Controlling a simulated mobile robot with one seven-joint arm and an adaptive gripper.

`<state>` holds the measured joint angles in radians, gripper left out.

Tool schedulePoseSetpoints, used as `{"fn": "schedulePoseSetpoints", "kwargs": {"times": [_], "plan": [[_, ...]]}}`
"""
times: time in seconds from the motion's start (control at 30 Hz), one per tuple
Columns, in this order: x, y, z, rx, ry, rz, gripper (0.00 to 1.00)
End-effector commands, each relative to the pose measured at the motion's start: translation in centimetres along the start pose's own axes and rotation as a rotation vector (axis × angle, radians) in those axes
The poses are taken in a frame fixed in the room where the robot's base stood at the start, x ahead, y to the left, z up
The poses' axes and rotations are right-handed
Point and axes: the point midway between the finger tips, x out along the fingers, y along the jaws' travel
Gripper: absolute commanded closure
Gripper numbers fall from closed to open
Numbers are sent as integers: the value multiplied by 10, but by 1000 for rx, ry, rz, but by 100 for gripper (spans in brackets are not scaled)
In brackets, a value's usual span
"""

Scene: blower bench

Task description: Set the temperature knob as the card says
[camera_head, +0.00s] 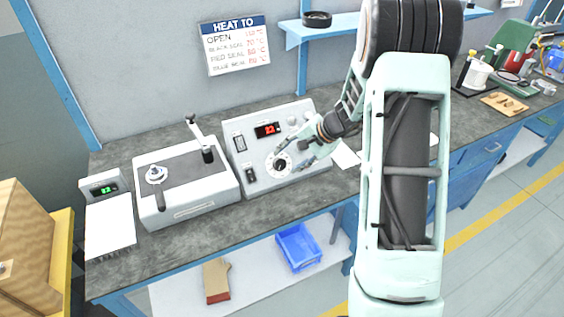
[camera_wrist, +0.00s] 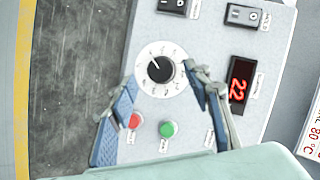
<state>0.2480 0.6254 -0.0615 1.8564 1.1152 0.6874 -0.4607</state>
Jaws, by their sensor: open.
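The temperature knob (camera_wrist: 160,69) is black with a white pointer line, on a round white dial, in the wrist view. The line points to the picture's upper left; the dial's numbers are too small to read. My gripper (camera_wrist: 162,74) is open, its blue-padded fingers on either side of the knob; I cannot tell whether they touch it. In the head view the dial (camera_head: 279,165) is partly covered by my gripper (camera_head: 287,160). The white card (camera_head: 235,45) on the wall is headed "HEAT TO", with several lines of °C values, mostly too blurred to read. The red display (camera_wrist: 239,84) reads 22.
The control panel (camera_head: 246,185) also has rocker switches (camera_wrist: 243,16), a red button (camera_wrist: 135,120) and a green button (camera_wrist: 168,129). Left of it stand a white device with a lever (camera_head: 190,205) and a scale (camera_head: 108,225). A shelf (camera_head: 340,25) hangs above.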

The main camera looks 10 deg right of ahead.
Motion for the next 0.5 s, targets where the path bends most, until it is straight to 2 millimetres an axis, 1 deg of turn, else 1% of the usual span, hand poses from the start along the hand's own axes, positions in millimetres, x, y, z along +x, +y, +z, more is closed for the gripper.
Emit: {"fn": "schedulePoseSetpoints", "kwargs": {"times": [0.03,0.1,0.2,0.33,0.5], "plan": [[9,0,1,1,-3,2,55],[19,0,1,0,-3,1,55],[30,0,0,0,0,1,55],[37,0,0,-1,0,0,55],[39,0,0,-2,1,0,55]]}}
